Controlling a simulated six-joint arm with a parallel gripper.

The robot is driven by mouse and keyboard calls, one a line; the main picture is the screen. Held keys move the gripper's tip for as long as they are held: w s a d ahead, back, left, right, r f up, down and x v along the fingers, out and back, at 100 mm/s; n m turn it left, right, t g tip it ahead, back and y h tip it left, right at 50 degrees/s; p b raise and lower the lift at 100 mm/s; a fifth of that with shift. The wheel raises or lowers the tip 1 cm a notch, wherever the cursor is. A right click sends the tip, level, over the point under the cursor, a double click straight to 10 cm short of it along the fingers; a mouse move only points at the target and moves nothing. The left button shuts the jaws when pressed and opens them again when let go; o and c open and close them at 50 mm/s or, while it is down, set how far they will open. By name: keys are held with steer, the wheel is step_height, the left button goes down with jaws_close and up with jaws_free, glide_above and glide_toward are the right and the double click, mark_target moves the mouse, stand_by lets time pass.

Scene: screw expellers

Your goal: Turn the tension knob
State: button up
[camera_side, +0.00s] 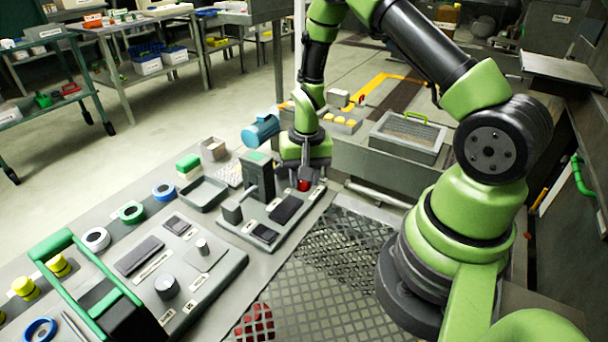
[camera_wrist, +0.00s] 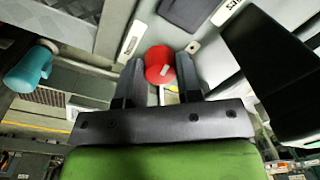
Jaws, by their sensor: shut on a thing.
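A red round knob (camera_wrist: 159,65) sits between the two dark fingers of my gripper (camera_wrist: 160,75) in the wrist view. The fingers are shut on it from both sides, and a pale mark shows on its face. In the side view, my gripper (camera_side: 304,180) points down at the far end of a grey panel (camera_side: 262,238). The red knob (camera_side: 304,185) shows only as a small patch below it, mostly hidden by the fingers. I cannot read a label that names it the tension knob.
A dark upright block (camera_side: 258,175) stands on the panel close to the left of my gripper. A blue cylinder (camera_side: 261,131) lies behind it. A second panel (camera_side: 180,275) with grey knobs is nearer. A dark perforated grate (camera_side: 330,280) lies to the right.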

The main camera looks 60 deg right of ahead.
steer(key=shift+s+m, duration=0.1)
steer(key=shift+m, duration=0.5)
steer(key=o, duration=0.9)
steer(key=shift+o, duration=0.2)
step_height(320, 180, up, 10)
steer(key=shift+s+d, duration=0.1)
